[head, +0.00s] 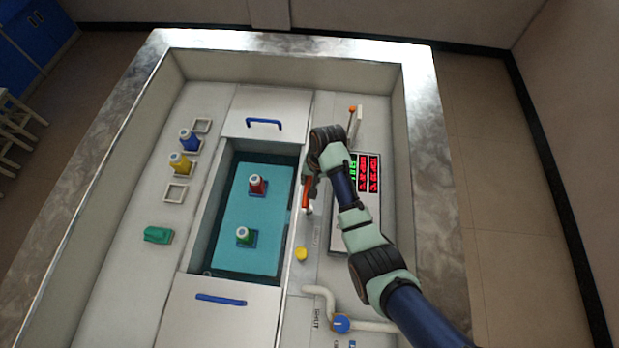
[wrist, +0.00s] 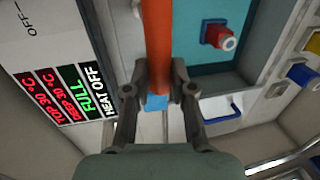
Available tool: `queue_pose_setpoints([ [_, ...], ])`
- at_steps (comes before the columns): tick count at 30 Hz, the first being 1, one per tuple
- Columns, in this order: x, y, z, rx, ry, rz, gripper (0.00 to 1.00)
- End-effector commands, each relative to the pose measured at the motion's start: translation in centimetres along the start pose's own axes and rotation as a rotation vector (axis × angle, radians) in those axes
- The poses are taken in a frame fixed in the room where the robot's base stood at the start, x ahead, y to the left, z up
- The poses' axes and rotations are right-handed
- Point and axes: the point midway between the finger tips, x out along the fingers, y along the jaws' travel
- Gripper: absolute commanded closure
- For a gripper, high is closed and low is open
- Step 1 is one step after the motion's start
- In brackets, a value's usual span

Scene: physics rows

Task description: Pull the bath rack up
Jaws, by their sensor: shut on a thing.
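The bath (head: 214,215) is an open basin filled with teal liquid. A teal plate (head: 262,212), which looks like the bath rack, lies in it; how deep it sits is hard to tell.
White lids with blue handles lie behind (head: 263,112) and in front (head: 219,315) of the bath. Blue (head: 188,140) and yellow (head: 180,163) bottles and a green block (head: 158,235) are left. A display panel (head: 364,178), orange-knobbed lever (head: 353,125) and yellow knob (head: 300,254) are right.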

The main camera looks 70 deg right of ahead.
Motion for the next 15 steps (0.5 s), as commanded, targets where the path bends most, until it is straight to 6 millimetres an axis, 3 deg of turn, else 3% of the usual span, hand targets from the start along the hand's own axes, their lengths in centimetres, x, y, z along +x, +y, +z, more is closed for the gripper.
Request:
queue_pose_setpoints([
  [1,-2.6,-0.5,0.0,0.0,0.0,0.0,1.0],
  [6,-6.0,-1.2,0.0,0.0,0.0,0.0,1.0],
  [15,-8.3,-1.7,-0.1,0.0,0.001,-0.001,1.0],
])
